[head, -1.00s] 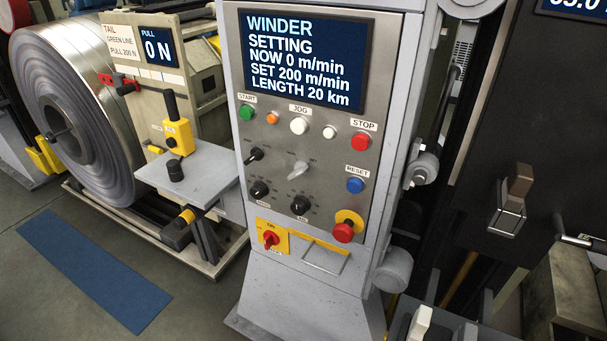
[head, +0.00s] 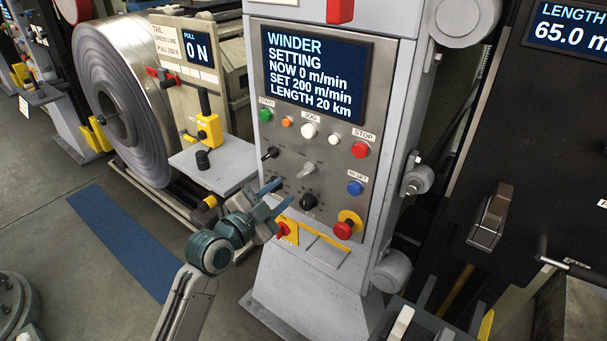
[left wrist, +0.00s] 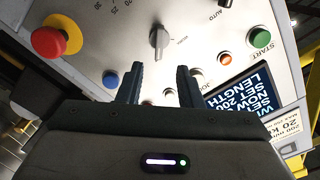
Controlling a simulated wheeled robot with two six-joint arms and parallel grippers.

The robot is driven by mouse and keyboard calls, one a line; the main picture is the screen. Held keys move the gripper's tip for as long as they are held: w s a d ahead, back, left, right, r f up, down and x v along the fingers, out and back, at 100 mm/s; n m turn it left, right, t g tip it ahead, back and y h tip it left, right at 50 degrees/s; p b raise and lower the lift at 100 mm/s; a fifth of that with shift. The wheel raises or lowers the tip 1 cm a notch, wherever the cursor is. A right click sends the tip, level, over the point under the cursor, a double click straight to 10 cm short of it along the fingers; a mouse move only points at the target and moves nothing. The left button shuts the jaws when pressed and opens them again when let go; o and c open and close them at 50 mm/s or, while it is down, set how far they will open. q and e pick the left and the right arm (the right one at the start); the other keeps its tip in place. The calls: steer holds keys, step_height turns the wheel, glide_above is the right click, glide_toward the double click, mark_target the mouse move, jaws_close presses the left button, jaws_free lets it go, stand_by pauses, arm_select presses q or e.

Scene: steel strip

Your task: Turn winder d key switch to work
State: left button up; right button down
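The winder panel (head: 330,185) stands upright in the middle of the head view. A silver key-like switch (head: 306,168) sits in the middle of its knob rows. In the left wrist view, where the panel appears upside down, the silver switch (left wrist: 159,40) points roughly up and down the picture, just beyond the fingertips. Its small label is too blurred to read surely. My left gripper (head: 279,194) is open and empty, its two blue fingers in front of the lower-left knob area, apart from the silver switch. My right gripper is not in view.
Close by are a black selector (head: 270,153), a black knob (head: 308,202), a blue reset button (head: 355,187), a red emergency stop (head: 344,229) and a red rotary switch (head: 283,231). A grey shelf (head: 225,160) juts out left of the panel.

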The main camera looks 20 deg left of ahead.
mark_target(304, 175)
arm_select(q)
steer(key=p+x, duration=0.2)
steer(key=x, duration=0.5)
steer(key=shift+w+d, duration=0.15)
steer(key=shift+w, duration=0.1)
steer(key=shift+w+d+f, duration=0.1)
steer(key=shift+w+d, duration=0.05)
steer(key=shift+w, duration=0.4)
jaws_close()
